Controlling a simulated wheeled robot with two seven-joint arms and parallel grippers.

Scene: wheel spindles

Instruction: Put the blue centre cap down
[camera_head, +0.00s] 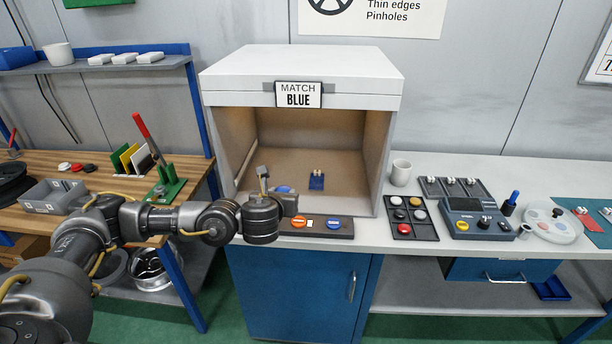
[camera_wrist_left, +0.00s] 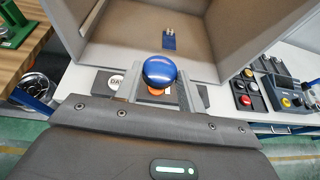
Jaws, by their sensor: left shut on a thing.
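The blue centre cap (camera_wrist_left: 159,70) is a glossy blue disc or dome between the fingers of my left gripper (camera_wrist_left: 161,84) in the left wrist view. The gripper is shut on it. In the head view the cap (camera_head: 284,189) shows as a small blue patch just beyond my left gripper (camera_head: 287,196), at the front opening of the white booth (camera_head: 302,75). The booth has a sign reading "MATCH BLUE". A small blue stand (camera_head: 316,181) with light pegs on top is on the booth floor, beyond the cap and apart from it. My right gripper is not in view.
A dark panel (camera_head: 345,233) with orange and blue buttons lies along the booth's front edge. To the right are a white cup (camera_head: 400,172), a dark tray of coloured caps (camera_head: 429,231) and a grey device (camera_head: 472,232). The booth floor around the stand is clear.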

